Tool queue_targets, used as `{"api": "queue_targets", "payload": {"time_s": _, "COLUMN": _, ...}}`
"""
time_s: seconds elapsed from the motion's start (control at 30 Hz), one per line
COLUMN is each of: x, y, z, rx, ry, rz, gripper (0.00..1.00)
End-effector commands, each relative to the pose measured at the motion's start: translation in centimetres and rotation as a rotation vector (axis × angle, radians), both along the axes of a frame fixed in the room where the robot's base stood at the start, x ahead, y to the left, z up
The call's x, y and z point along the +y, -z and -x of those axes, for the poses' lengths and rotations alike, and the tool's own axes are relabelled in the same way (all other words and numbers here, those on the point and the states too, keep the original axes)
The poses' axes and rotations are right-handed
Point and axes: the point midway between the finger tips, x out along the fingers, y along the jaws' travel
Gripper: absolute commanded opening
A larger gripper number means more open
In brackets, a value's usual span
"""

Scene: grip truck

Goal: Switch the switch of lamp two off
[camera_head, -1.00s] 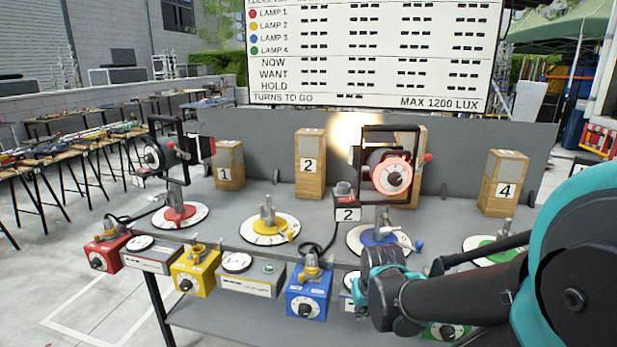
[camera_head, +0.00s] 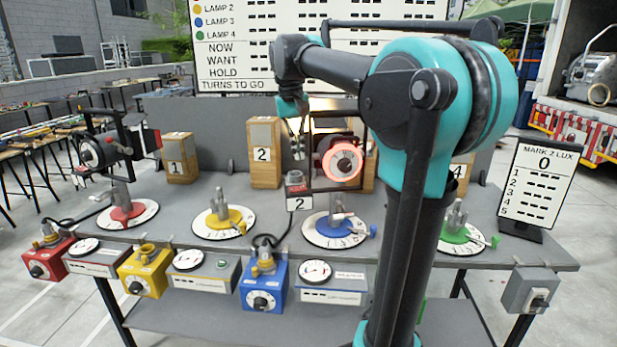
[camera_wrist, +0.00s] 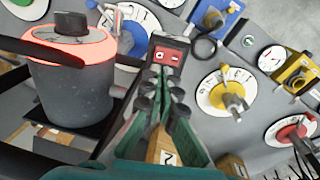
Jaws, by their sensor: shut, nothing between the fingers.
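Lamp two, a dark lamp with a glowing red ring (camera_head: 342,162), stands in a black frame on the blue-marked round plate (camera_head: 316,237). It is large at the left of the wrist view (camera_wrist: 75,90). Its switch box, labelled 2 (camera_head: 300,203), hangs left of the lamp. In the wrist view a red switch (camera_wrist: 170,56) shows on the box's top face. My gripper (camera_head: 297,152) is above and slightly behind the box, fingers pointing down. In the wrist view my gripper's shut, empty fingertips (camera_wrist: 159,76) are near the switch; contact cannot be told.
A wooden block marked 2 (camera_head: 264,150) stands close behind my gripper. A second lamp (camera_head: 97,151) is on the red-marked plate at left. Coloured control boxes, such as the blue one (camera_head: 264,290), line the table's front edge. A sign (camera_head: 537,185) stands right.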

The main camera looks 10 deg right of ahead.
Motion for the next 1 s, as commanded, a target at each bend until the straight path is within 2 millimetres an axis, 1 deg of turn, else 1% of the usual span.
{"api": "queue_targets", "payload": {"time_s": 0.03, "x": 0.3, "y": -1.4, "z": -0.3, "rx": 0.010, "ry": 0.001, "rz": 0.007, "gripper": 0.00}}
{"api": "queue_targets", "payload": {"time_s": 0.13, "x": 0.6, "y": -3.4, "z": -0.5, "rx": 0.028, "ry": 0.006, "rz": 0.017, "gripper": 0.00}}
{"api": "queue_targets", "payload": {"time_s": 0.23, "x": 0.8, "y": -4.5, "z": -0.6, "rx": 0.037, "ry": 0.010, "rz": 0.022, "gripper": 0.00}}
{"api": "queue_targets", "payload": {"time_s": 0.37, "x": 0.8, "y": -5.1, "z": -0.5, "rx": 0.043, "ry": 0.012, "rz": 0.025, "gripper": 0.00}}
{"api": "queue_targets", "payload": {"time_s": 0.63, "x": 0.8, "y": -5.0, "z": -0.5, "rx": 0.042, "ry": 0.012, "rz": 0.025, "gripper": 0.00}}
{"api": "queue_targets", "payload": {"time_s": 0.77, "x": 0.7, "y": -4.5, "z": -0.6, "rx": 0.042, "ry": 0.012, "rz": 0.025, "gripper": 0.00}}
{"api": "queue_targets", "payload": {"time_s": 0.87, "x": 0.6, "y": -3.5, "z": -0.6, "rx": 0.042, "ry": 0.012, "rz": 0.025, "gripper": 0.00}}
{"api": "queue_targets", "payload": {"time_s": 1.0, "x": 0.2, "y": -1.0, "z": -0.5, "rx": 0.042, "ry": 0.012, "rz": 0.025, "gripper": 0.00}}
